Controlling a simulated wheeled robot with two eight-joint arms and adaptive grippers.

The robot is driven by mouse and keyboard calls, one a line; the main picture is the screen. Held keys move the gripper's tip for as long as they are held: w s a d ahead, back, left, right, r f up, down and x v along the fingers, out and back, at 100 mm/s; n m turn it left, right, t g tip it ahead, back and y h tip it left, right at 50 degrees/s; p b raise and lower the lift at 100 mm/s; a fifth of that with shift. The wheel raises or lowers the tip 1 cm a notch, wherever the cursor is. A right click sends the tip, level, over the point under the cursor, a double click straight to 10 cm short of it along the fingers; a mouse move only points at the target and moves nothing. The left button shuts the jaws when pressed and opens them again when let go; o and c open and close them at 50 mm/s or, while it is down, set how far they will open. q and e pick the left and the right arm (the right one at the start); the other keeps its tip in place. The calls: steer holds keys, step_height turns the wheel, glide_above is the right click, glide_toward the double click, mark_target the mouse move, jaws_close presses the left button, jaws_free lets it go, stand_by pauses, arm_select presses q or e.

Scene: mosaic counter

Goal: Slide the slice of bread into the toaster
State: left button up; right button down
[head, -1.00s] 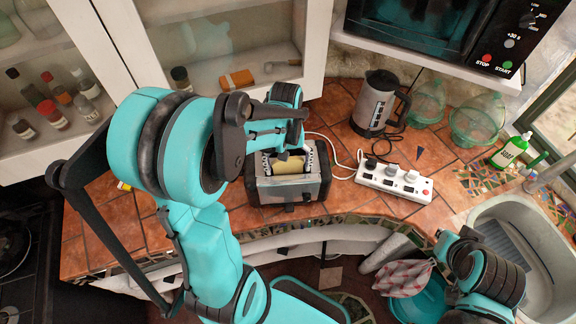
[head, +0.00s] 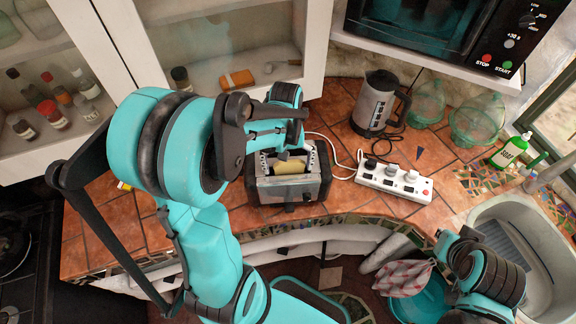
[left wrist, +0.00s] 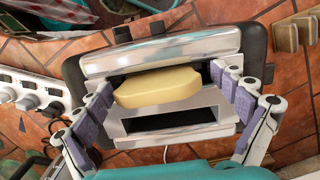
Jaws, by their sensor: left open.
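The metal toaster (head: 315,185) with black ends stands on the tiled counter. In the left wrist view the toaster (left wrist: 165,64) has two slots. The pale yellow slice of bread (left wrist: 158,88) sits at the upper slot and leans over the divider. How deep it sits is hidden. The lower slot looks empty. The slice (head: 292,168) also shows in the head view, partly hidden by my gripper. My left gripper (left wrist: 163,108) is open over the toaster, its purple-padded fingers on either side of the slice, with gaps. My right arm is at the lower right; its gripper is not visible.
A white power strip (head: 394,181) lies right of the toaster. A kettle (head: 375,104), green glass jars (head: 474,122) and a green bottle (head: 509,152) stand farther right, near the sink (head: 547,262). A white cabinet (head: 318,45) rises behind. Some tiles left of the toaster are clear.

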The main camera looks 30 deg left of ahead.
stand_by(0.3)
arm_select(q)
step_height(320, 180, up, 12)
steer(key=w+a, duration=0.1)
steer(key=shift+w, duration=0.2)
steer(key=shift+f, duration=0.1)
stand_by(0.5)
